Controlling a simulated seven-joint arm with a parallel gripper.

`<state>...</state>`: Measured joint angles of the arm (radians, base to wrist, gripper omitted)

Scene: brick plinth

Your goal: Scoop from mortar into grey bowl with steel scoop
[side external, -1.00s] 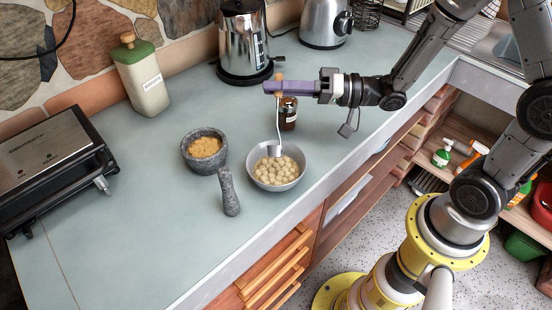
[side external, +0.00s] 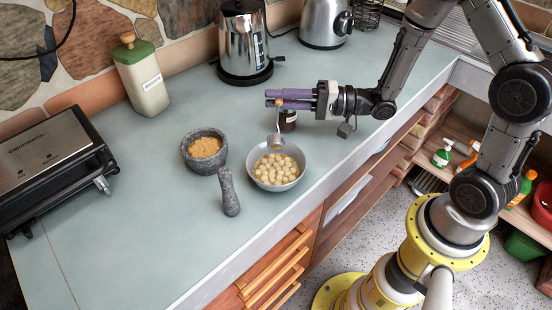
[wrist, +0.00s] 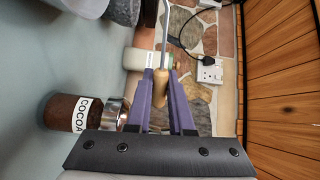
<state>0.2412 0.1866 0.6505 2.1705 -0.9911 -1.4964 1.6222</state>
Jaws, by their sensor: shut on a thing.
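The stone mortar (side external: 187,160) holds a tan, grainy heap and stands left of the grey bowl. The grey bowl (side external: 299,180) holds several pale round pieces. My gripper (side external: 276,103) is shut on the wooden handle of the steel scoop (side external: 274,140), above the bowl's far side. The scoop hangs down with its head over the bowl's far rim; its contents cannot be made out. In the wrist view, the purple fingers clasp the wooden handle (wrist: 160,88), and the metal shaft runs out of the top of the picture.
A grey pestle (side external: 229,192) stands before the mortar. A cocoa jar (side external: 288,120) is close behind the bowl, near my gripper. A kettle (side external: 245,45), a green-topped canister (side external: 140,78) and a grill (side external: 55,165) line the back and left. The front-left counter is clear.

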